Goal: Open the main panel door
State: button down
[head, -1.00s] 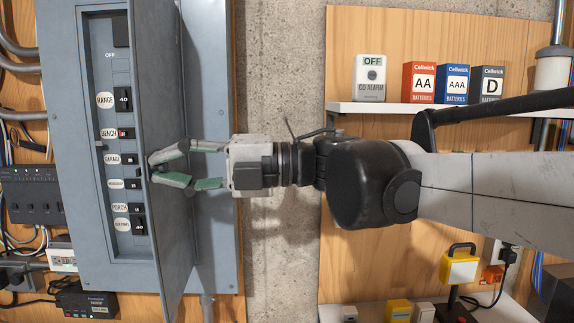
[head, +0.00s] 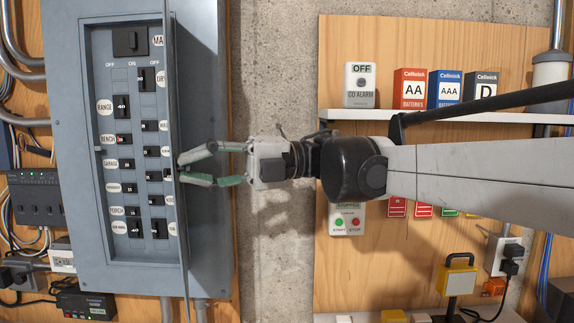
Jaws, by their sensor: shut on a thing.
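The grey main panel (head: 70,130) hangs on the wall at the left of the head view. Its door (head: 184,250) is hinged on the right and stands swung open, seen nearly edge-on. Behind it two columns of breakers (head: 122,106) with round and oval labels show, with a larger breaker (head: 130,41) at the top. The door edge hides part of the right-hand labels. My gripper (head: 186,171) reaches in from the right, with its green-padded fingertips at the door. It is shut on the door; the exact contact is partly hidden.
Black outlet units and cables (head: 36,197) crowd the left wall. Bare concrete (head: 265,70) lies between panel and wood board.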

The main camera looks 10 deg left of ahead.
jog(key=shift+r, duration=0.1)
jog(key=c, duration=1.7)
grip_release()
jog(key=shift+a, duration=0.1)
jog(key=v, duration=1.2)
